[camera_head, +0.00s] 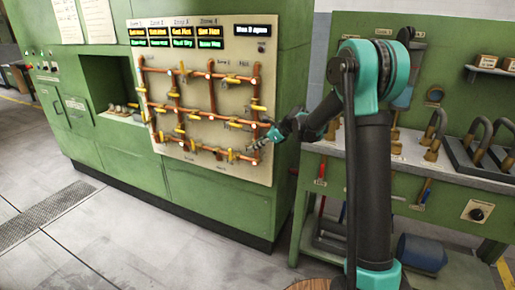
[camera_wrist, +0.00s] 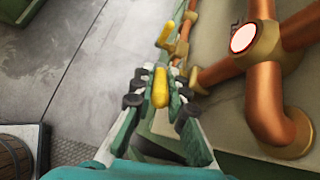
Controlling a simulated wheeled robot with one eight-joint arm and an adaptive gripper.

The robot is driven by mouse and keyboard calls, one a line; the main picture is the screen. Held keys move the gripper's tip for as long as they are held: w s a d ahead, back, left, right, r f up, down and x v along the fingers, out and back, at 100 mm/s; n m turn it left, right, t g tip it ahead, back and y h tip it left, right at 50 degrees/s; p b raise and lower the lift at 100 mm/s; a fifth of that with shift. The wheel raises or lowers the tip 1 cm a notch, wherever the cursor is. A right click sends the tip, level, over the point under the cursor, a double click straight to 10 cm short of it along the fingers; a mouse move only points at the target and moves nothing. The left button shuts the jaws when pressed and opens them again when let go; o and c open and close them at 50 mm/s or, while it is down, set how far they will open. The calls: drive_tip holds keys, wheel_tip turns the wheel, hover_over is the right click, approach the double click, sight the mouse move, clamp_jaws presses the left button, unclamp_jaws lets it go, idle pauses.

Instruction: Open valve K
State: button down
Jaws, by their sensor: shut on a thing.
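A panel (camera_head: 262,172) on the green machine carries copper pipes with several yellow valve handles. My gripper (camera_head: 258,145) is at the lower right of this panel, by the right-hand pipe. In the wrist view my gripper (camera_wrist: 160,95) is shut on a yellow valve handle (camera_wrist: 160,86), which sits between its two fingers. The handle's far end and its joint to the pipe are partly hidden by the fingers. No letter K is readable, so I cannot tell from a label which valve this is.
Copper pipes (camera_wrist: 264,95) with brass fittings and a round white tag (camera_wrist: 244,38) stand close on the right in the wrist view. Another yellow handle (camera_wrist: 166,34) lies beyond my fingers. A green workbench (camera_head: 420,180) with tools is right of my arm. Floor is clear at left.

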drive_tip(key=shift+w+a+r+g+h, duration=0.1)
drive_tip(key=shift+a+g+h, duration=0.1)
drive_tip(key=shift+h, duration=0.3)
drive_tip(key=shift+a+r+g+h, duration=0.1)
drive_tip(key=shift+g+h, duration=0.1)
drive_tip(key=shift+h, duration=0.3)
drive_tip(key=c, duration=1.5)
unclamp_jaws()
drive_tip(key=v, duration=1.2)
drive_tip(key=shift+r, duration=0.1)
drive_tip(key=shift+c, duration=0.5)
